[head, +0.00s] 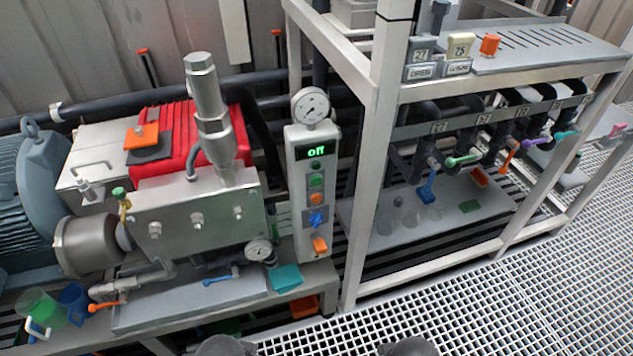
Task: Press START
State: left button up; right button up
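A narrow grey control box (297,222) stands upright beside the pump, left of the white frame post. Neither gripper shows; only dark rounded parts of my own body appear at the bottom edge. Nothing touches the box.
A pump with a steel block (196,215) and red housing (187,140) fills the left. A round gauge (310,105) sits on top of the box. A teal block (286,278) lies at its foot. A rack with coloured valves (462,160) stands right. Grating floor (470,310) in front is clear.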

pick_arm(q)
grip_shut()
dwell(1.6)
